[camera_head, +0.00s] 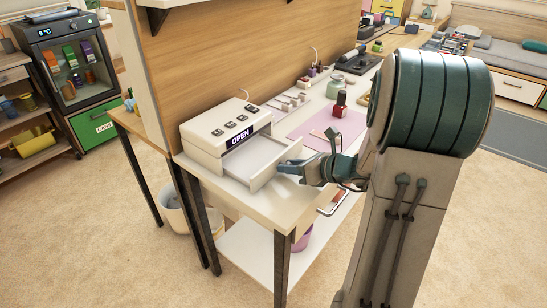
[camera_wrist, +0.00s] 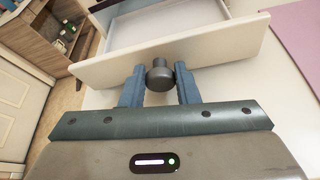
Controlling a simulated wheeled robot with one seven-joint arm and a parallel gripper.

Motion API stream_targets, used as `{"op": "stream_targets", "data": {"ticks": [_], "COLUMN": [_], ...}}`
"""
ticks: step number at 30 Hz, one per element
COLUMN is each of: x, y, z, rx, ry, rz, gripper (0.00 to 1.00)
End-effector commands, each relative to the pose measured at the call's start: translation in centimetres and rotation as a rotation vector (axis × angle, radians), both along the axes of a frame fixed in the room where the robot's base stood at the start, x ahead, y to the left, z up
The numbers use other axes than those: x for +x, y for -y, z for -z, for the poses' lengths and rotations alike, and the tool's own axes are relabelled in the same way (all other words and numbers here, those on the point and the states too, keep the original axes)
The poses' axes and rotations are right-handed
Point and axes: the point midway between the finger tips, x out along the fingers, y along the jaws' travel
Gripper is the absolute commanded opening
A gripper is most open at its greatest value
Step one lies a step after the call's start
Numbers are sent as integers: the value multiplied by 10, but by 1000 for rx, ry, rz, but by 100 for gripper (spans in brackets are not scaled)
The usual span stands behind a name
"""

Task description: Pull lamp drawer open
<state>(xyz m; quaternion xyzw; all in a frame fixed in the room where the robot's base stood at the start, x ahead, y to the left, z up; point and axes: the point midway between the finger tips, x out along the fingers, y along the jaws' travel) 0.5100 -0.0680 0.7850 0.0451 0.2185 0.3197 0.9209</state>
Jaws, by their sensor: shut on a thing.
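The lamp (camera_head: 222,130) is a cream box with buttons on top and a dark "OPEN" sign on its front edge, standing on the white table. Its drawer (camera_head: 258,158) sticks out towards my gripper, and the empty inside of the tray shows. In the wrist view the drawer front (camera_wrist: 225,48) spans the upper part, with a dark round knob (camera_wrist: 160,75) at its middle. My gripper (camera_head: 285,168) is at the drawer front. In the wrist view its two blue fingers (camera_wrist: 160,88) are on either side of the knob, shut on it.
A pink mat (camera_head: 325,128) with a red bottle (camera_head: 340,104) lies behind my gripper on the table. A wooden panel (camera_head: 220,50) rises behind the lamp. A bin (camera_head: 180,219) stands under the table. Bare tabletop (camera_head: 262,205) lies in front of the drawer.

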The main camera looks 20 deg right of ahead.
Motion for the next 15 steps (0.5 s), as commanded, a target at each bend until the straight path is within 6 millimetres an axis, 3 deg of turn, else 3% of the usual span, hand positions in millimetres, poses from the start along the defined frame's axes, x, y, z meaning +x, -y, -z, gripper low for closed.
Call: {"op": "stream_targets", "data": {"ticks": [12,13,15], "x": [-4,-4,-4], "y": [4,4,4], "z": [0,0,0], "rx": [0,0,-1], "ry": [1,1,1], "rz": [-7,-7,-7], "gripper": [0,34,50]}}
